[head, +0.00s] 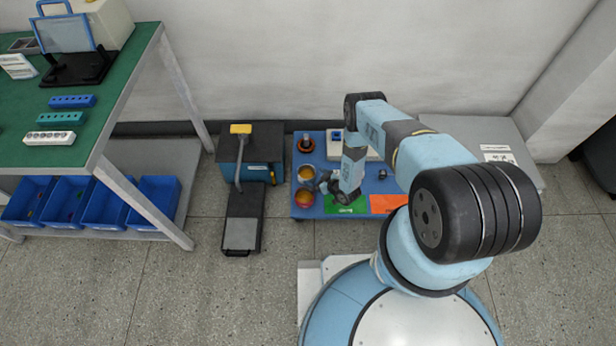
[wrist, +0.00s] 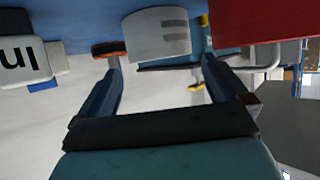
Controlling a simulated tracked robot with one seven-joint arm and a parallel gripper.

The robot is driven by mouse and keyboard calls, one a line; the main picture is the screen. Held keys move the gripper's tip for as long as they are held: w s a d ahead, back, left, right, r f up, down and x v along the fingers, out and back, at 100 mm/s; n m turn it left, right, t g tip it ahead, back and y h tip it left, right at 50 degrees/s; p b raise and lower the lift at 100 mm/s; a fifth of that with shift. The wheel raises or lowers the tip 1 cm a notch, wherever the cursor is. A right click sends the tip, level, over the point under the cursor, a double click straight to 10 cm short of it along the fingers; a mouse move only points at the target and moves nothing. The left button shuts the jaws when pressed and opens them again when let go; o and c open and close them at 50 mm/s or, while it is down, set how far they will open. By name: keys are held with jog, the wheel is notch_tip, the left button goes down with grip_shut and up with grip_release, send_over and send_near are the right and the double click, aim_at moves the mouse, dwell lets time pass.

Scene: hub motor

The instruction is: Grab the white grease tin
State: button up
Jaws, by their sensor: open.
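A white, curved-sided thing with grey bars, which looks like the grease tin (wrist: 157,34), shows in the wrist view at the top middle, against the blue table top. My gripper (wrist: 160,62) is open and empty, with its two fingers spread on either side of the tin in the picture. I cannot tell whether the tin is between the fingers or a little beyond them. In the head view my gripper (head: 322,183) is low over the left part of the blue table (head: 299,210). I cannot pick out the tin there; my arm hides part of the table.
Near my gripper are two orange-topped round containers (head: 305,173), a black-and-orange round thing (head: 306,143) and a white box (head: 335,146), its lettering showing in the wrist view (wrist: 22,52). Green (head: 343,206) and orange (head: 388,203) patches mark the table front. A red thing (wrist: 262,20) is close in the wrist view.

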aim_at(308, 174)
jog(key=shift+x, duration=2.9)
jog(key=c, duration=0.8)
